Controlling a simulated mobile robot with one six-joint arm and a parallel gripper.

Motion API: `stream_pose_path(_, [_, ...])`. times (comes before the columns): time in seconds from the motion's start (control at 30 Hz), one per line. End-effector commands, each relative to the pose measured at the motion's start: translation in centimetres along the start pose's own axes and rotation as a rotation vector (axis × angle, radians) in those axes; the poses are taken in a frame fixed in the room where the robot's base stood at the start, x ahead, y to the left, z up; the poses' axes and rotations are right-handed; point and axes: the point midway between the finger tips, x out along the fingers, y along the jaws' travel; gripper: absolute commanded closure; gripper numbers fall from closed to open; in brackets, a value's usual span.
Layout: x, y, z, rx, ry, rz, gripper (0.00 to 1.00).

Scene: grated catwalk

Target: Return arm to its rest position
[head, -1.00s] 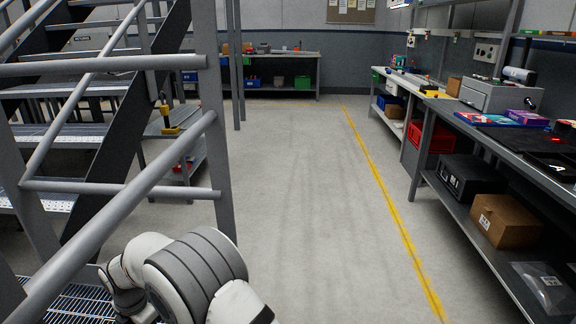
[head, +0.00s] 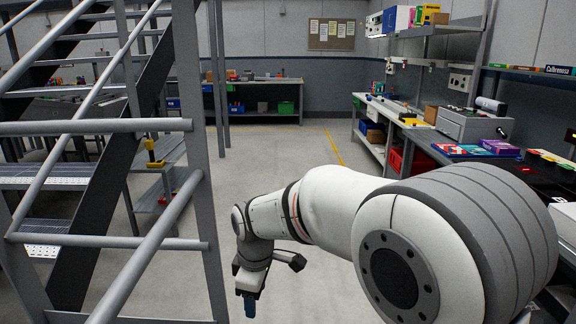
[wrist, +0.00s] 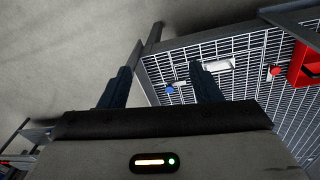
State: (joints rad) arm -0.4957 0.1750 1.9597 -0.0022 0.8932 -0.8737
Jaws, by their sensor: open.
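My arm (head: 325,205) is white with grey joints and reaches across the lower right of the head view, bent downward at its far end. My gripper (head: 249,305) hangs at the end, pointing down beside the stair railing. In the wrist view my gripper (wrist: 160,68) shows two dark blue fingers set wide apart. It is open, with nothing held between the fingers. Behind the fingers lies a metal grating (wrist: 240,88), and bare floor fills the left.
The grey railing (head: 100,127) and stairs stand at left, close to my gripper. On the grating lie a small blue item (wrist: 170,90), a pale block (wrist: 218,65) and a red item (wrist: 275,71), beside a red bin (wrist: 304,66). A workbench (head: 425,135) lines the right.

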Motion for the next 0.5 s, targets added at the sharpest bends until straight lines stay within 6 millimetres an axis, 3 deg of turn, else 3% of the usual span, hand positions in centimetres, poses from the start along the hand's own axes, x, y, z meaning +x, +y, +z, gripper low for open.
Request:
stream_pose_path(0.03, [-3.1, 0.0, 3.0, 0.124, 0.005, 0.015, 0.42])
stream_pose_path(0.2, [-8.4, -1.9, 11.3, 0.536, 0.017, 0.052, 0.42])
stream_pose_path(0.4, [-12.6, -6.2, 19.1, 0.994, 0.040, 0.095, 0.42])
stream_pose_path(0.5, [-13.5, -8.3, 21.6, 1.167, 0.050, 0.111, 0.42])
